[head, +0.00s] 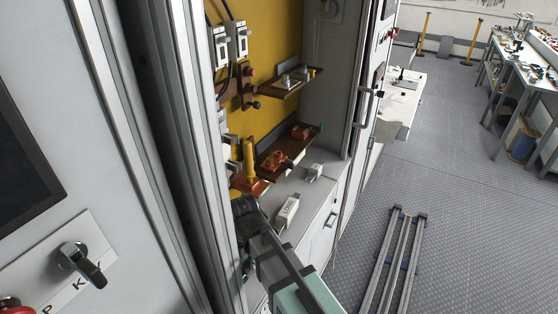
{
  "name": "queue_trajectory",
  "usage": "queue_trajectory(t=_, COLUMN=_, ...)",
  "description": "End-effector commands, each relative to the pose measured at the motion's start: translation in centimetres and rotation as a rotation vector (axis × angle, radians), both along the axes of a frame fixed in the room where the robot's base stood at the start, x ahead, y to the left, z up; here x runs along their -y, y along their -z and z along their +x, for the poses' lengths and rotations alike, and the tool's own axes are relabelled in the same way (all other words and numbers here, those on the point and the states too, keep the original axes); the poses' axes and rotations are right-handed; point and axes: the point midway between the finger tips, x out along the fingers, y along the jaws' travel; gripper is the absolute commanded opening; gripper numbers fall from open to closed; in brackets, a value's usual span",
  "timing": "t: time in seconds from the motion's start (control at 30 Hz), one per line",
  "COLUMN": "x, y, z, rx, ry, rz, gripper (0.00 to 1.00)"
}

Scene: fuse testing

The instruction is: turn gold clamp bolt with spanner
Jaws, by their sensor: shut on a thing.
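My gripper (243,207) is dark and reaches into the open cabinet, at the lower left of its inside. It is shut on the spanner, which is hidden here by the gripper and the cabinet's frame. An upright yellow cylinder (249,158) stands just above the gripper in the picture, by an orange-red base (251,185). I cannot make out the gold clamp bolt at this size. Whether the spanner touches a bolt is not visible.
A brown shelf (268,167) carries orange-red parts; a higher brown shelf (291,88) holds grey-white pieces. A white block with lettering (287,211) and a smaller pale block (315,172) sit on the grey worktop (313,197). The metal cabinet frame (216,165) stands close on the left.

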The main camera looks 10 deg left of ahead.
Motion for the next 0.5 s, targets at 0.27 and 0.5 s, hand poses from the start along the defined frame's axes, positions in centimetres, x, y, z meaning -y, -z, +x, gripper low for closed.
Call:
queue_trajectory(t=0.27, x=0.0, y=-2.9, z=0.0, rx=0.0, ry=0.0, rz=0.001, gripper=0.0)
queue_trajectory(t=0.5, x=0.0, y=-5.0, z=0.0, rx=0.0, ry=0.0, rz=0.001, gripper=0.0)
